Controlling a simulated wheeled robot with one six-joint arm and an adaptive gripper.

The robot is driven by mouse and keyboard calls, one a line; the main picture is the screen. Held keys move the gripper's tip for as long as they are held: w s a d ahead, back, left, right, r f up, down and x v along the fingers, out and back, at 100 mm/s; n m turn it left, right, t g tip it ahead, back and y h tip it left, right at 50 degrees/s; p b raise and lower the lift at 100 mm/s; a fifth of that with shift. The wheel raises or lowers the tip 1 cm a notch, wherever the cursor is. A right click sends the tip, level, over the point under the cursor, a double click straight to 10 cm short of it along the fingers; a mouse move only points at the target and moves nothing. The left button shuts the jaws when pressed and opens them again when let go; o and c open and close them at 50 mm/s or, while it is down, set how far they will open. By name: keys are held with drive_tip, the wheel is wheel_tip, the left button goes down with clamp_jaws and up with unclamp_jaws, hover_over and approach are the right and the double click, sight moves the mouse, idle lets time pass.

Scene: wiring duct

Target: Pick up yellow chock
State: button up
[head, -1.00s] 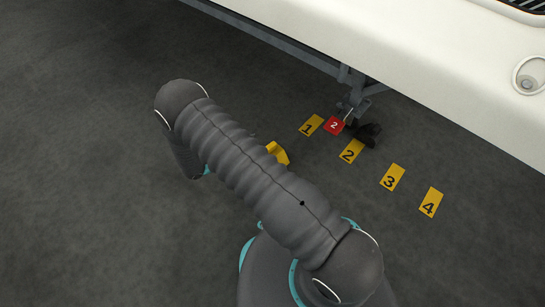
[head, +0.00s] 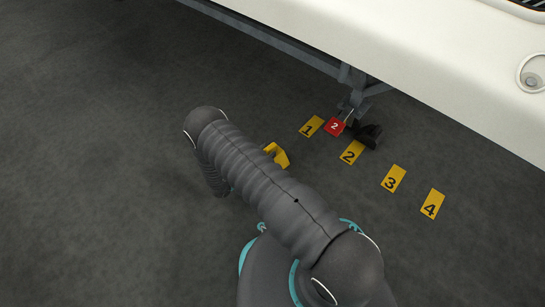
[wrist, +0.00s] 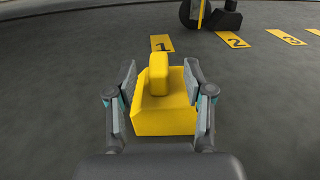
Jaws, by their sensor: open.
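The yellow chock (head: 279,155) sits on the dark floor, partly hidden behind my arm in the head view. In the wrist view the chock (wrist: 165,105) is a yellow block with a raised narrower part on top, lying between the fingers. My gripper (wrist: 163,95) is open, with one finger on each side of the chock. A small dark gap shows on the right side; whether the left finger touches the chock I cannot tell. The head view does not show my gripper, which is hidden by my arm.
Yellow floor plates numbered 1 (head: 312,126), 2 (head: 351,151), 3 (head: 393,178) and 4 (head: 432,204) lie in a row. A red tag marked 2 (head: 335,126) hangs by a black wheel (head: 367,135) under a white body (head: 420,60). The floor at left is clear.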

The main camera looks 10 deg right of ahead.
sight(276, 144)
drive_tip(key=shift+f+x, duration=0.15)
drive_tip(key=shift+x, duration=1.3)
drive_tip(key=shift+f+x, duration=0.15)
drive_tip(key=shift+x, duration=1.3)
drive_tip(key=shift+c, duration=0.2)
clamp_jaws()
